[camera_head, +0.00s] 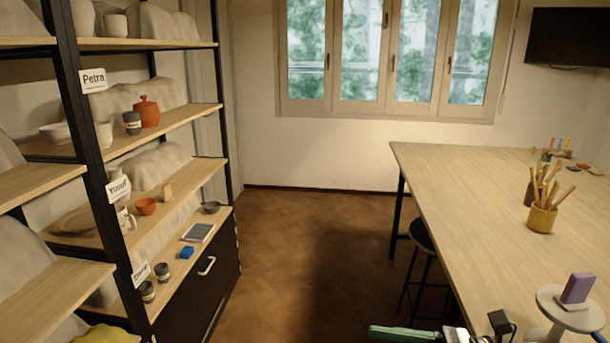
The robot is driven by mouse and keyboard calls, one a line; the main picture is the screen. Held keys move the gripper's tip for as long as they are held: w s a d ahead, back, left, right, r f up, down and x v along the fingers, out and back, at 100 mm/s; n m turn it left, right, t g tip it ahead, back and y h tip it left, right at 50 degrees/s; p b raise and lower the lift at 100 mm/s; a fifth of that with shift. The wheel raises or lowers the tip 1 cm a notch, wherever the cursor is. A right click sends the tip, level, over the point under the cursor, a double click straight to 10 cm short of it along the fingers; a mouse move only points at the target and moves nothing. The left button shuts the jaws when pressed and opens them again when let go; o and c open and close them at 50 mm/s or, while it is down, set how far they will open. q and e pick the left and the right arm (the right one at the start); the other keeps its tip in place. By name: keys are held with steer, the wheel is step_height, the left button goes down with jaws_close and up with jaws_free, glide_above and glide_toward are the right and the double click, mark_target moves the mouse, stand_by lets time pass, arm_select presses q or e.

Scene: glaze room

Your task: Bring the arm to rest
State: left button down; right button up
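Dark and pale parts that look like my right gripper (480,333) show at the bottom edge, right of centre, mostly cut off by the frame. A long green item with a pale edge (403,334) lies just left of these parts, in front of the table's near left edge. I cannot tell whether the gripper is shut on it. My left gripper is not in view.
A wooden table (470,190) fills the right, with a pale round stand (553,308) bearing a purple block (577,289) and a tool pot (541,218). A stool (424,240) stands beside it. Shelves (185,118) with pottery line the left. The floor (310,240) between is clear.

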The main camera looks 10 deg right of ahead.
steer(key=w+d+f+m+t+h, duration=0.15)
steer(key=f+m+t+h, duration=0.55)
steer(key=m, duration=0.9)
steer(key=d+f+m+t+h, duration=0.2)
steer(key=f+m+t+h, duration=0.2)
steer(key=f+m, duration=0.9)
steer(key=s+a+f+m+g+h, duration=0.2)
steer(key=s+f+m+g+h, duration=0.2)
steer(key=s+f+m, duration=0.9)
steer(key=s+m+g, duration=0.1)
steer(key=m+g, duration=0.2)
steer(key=m, duration=0.2)
steer(key=shift+a+f+m, duration=0.3)
steer(key=shift+a+f, duration=0.1)
steer(key=shift+h, duration=0.3)
